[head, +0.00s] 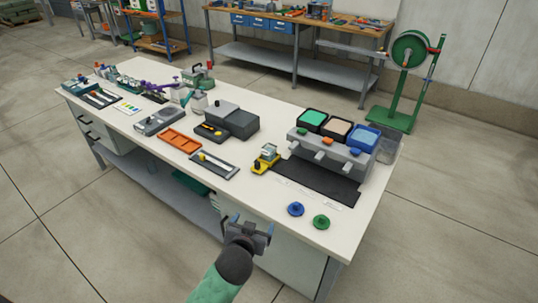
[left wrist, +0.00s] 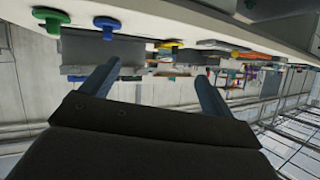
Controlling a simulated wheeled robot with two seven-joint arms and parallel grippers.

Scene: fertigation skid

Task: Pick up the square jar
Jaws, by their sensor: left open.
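A small clear, square-looking jar (head: 269,152) stands on or against a yellow holder (head: 264,164) near the middle of the white table (head: 330,238), left of the black mat. Another pale, clear jar (head: 197,103) stands farther back; I cannot tell for certain which one is the square jar. My left gripper (head: 252,227) is open and empty, just off the table's front edge and apart from both jars. Its two fingers also show in the left wrist view (left wrist: 155,85), with nothing between them. My right gripper is not in view.
A blue knob (head: 295,209) and a green knob (head: 321,222) lie by the front edge. A grey dispenser (head: 333,151) with colored bins stands behind the black mat (head: 312,184). An orange tray (head: 180,141) and a dark tray (head: 214,166) lie to the left.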

